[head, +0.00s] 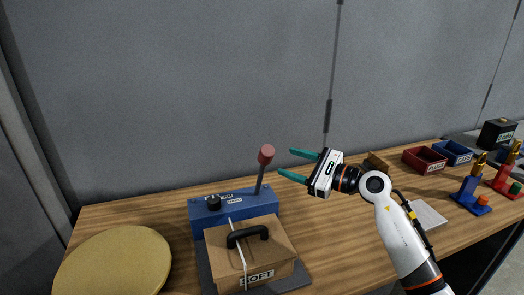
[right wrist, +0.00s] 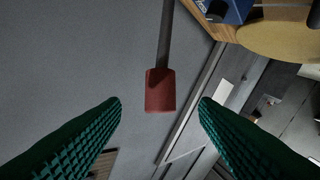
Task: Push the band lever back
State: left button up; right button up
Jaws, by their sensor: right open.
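The band lever (head: 262,165) is a dark rod with a red knob, rising from the blue machine (head: 236,208) and leaning slightly right in the head view. In the right wrist view the red knob (right wrist: 160,90) hangs at the middle, ahead of and between the fingers in the picture. My right gripper (head: 285,163) is open, with teal fingers pointing left toward the lever. In the head view a gap shows between the fingertips and the knob. The fingers also show in the right wrist view (right wrist: 160,105), with nothing between their pads. My left gripper is not in view.
A cardboard box (head: 277,234) with a black handle and a SOFT label stands before the blue machine. A round tan disc (head: 115,262) lies at the left. Red (head: 424,159) and blue (head: 453,152) bins stand at the right. The wall (head: 200,90) is behind the table.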

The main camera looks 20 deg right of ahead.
aim_at(262, 153)
jog(key=p+x, duration=0.2)
jog(key=x, duration=0.7)
jog(key=shift+w+a+p, duration=0.2)
jog(key=shift+a+p, duration=0.05)
jog(key=shift+p, duration=0.15)
jog(key=shift+c, duration=0.3)
grip_shut()
